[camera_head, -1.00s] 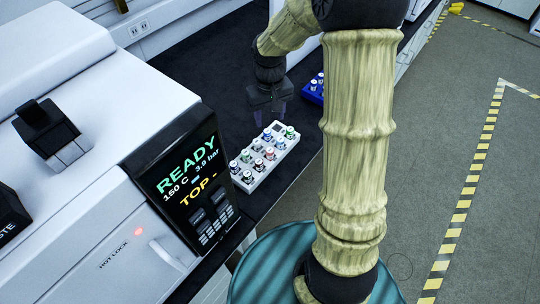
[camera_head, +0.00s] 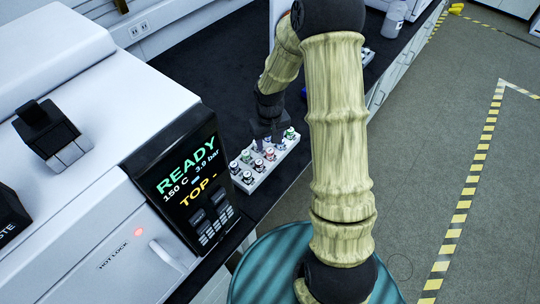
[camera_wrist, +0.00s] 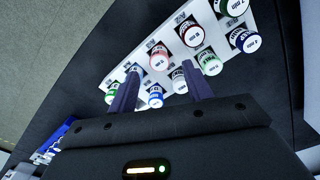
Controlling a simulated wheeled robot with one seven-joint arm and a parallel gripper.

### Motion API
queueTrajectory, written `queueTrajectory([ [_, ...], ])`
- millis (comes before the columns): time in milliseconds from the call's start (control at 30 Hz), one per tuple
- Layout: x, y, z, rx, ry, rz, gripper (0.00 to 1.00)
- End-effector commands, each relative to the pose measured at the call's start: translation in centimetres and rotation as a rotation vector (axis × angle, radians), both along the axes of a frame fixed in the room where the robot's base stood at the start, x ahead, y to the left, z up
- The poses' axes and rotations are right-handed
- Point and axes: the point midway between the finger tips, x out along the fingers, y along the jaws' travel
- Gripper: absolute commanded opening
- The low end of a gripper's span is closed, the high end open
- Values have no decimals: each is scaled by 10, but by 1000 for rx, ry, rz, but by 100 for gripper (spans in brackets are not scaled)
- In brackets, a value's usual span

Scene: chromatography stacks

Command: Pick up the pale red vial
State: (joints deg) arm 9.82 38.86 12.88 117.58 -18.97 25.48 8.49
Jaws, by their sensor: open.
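The pale red vial (camera_wrist: 158,62) stands in the white rack (camera_wrist: 172,18) among capped vials of other colours. In the wrist view it lies between the tips of my gripper's two spread fingers (camera_wrist: 160,75), just beyond them. In the head view it seems to be the reddish-capped vial (camera_head: 269,154) in front of my gripper (camera_head: 264,138). My gripper is open and empty, over the far part of the rack. I cannot tell whether the fingers touch any vial.
Neighbours stand close: a red vial (camera_wrist: 192,36), a light blue one (camera_wrist: 135,68) and a grey one (camera_wrist: 180,80). A blue rack (camera_wrist: 57,137) lies beside the white one. The READY instrument (camera_head: 180,180) borders the bench; dark bench top (camera_head: 215,85) behind is clear.

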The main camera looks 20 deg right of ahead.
Motion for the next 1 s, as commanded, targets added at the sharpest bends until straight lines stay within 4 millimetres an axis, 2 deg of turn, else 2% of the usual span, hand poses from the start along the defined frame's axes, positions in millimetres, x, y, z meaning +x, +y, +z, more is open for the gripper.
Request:
queueTrajectory([
  [167,-1,0,-9,1,3,1,50],
  [400,-2,0,-42,0,3,1,50],
  [500,-1,-1,-50,-2,1,1,50],
  [1000,-1,-1,-52,-2,-1,0,50],
])
